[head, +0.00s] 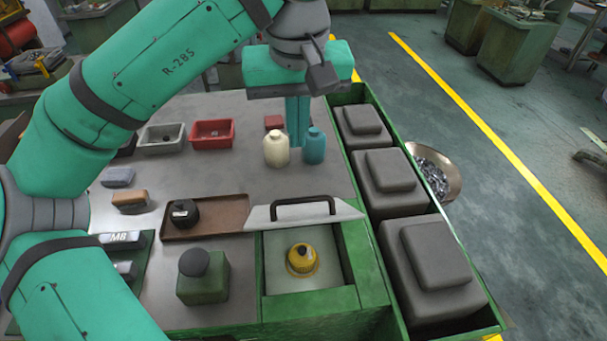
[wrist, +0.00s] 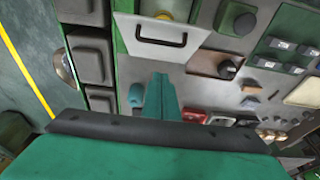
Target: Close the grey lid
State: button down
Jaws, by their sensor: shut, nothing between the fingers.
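The grey lid (head: 258,217) is a pale panel with a black bar handle, raised at the far edge of a green box (head: 377,283). The box's opening is uncovered, and a yellow round object (head: 302,262) sits inside. In the wrist view the lid (wrist: 150,48) shows its broad face and handle, and the yellow object (wrist: 165,16) shows just beyond it. My gripper (head: 298,143) points down beyond the lid, apart from it, near the two bottles. Its teal fingers (wrist: 160,80) are together and empty.
A cream bottle (head: 276,149) and a blue bottle (head: 315,148) stand close to my fingers. A brown tray (head: 232,209) with a black object lies left of the lid. Grey lumpy blocks (head: 430,256) line the green trough at right.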

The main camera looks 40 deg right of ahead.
send_over(299, 202)
jog(key=w+d, duration=0.1)
jog(key=w, duration=0.1)
jog(key=s+a+x, duration=0.1)
jog(key=s+x, duration=0.1)
jog(key=x, duration=0.7)
jog(key=shift+s+a+f, duration=0.1)
jog(key=shift+s+f, duration=0.1)
jog(key=shift+f, duration=0.5)
jog(key=shift+s+a+f, duration=0.1)
jog(key=shift+s+f, duration=0.05)
jog(key=shift+f, duration=0.55)
jog(key=shift+s+a+f, duration=0.1)
jog(key=shift+s+f, duration=0.1)
jog(key=shift+f, duration=0.5)
jog(key=shift+w, duration=0.1)
